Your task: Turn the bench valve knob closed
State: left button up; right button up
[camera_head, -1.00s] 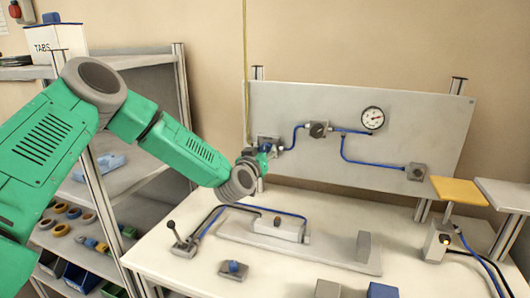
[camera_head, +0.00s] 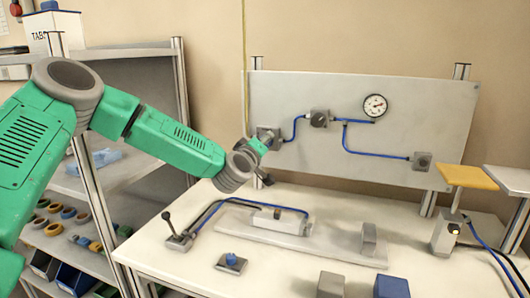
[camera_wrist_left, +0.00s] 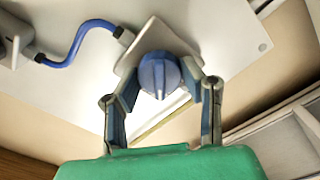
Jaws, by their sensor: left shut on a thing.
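A blue round knob with a raised ridge (camera_wrist_left: 160,73) sits on a square grey plate (camera_wrist_left: 128,62) on the upright panel. My left gripper (camera_wrist_left: 163,82) has one finger on each side of this knob and is shut on it. In the head view my left gripper (camera_head: 257,152) is at the left end of the panel, where it mostly hides the knob. A second blue knob (camera_head: 232,260) stands on a grey plate on the bench top, apart from my gripper. My right gripper is not in view.
The grey panel (camera_head: 420,115) carries a gauge (camera_head: 375,105), a dark knob (camera_head: 319,118) and blue tubing. A lever (camera_head: 170,226), a grey block (camera_head: 369,240) and a blue block (camera_head: 391,288) are on the bench. Shelves with reels stand at left.

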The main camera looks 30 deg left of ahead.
pick_arm(q)
jog(key=n+b, duration=0.4)
jog(key=shift+a+f+n, duration=0.2)
jog(key=shift+f+n, duration=0.15)
jog(key=shift+n, duration=0.05)
jog(key=n+b, duration=0.4)
jog(key=n, duration=0.1)
dwell(0.4)
jog(key=o, duration=1.1)
jog(key=shift+o, duration=0.2)
jog(key=shift+a, duration=0.1)
jog(key=shift+s, duration=0.1)
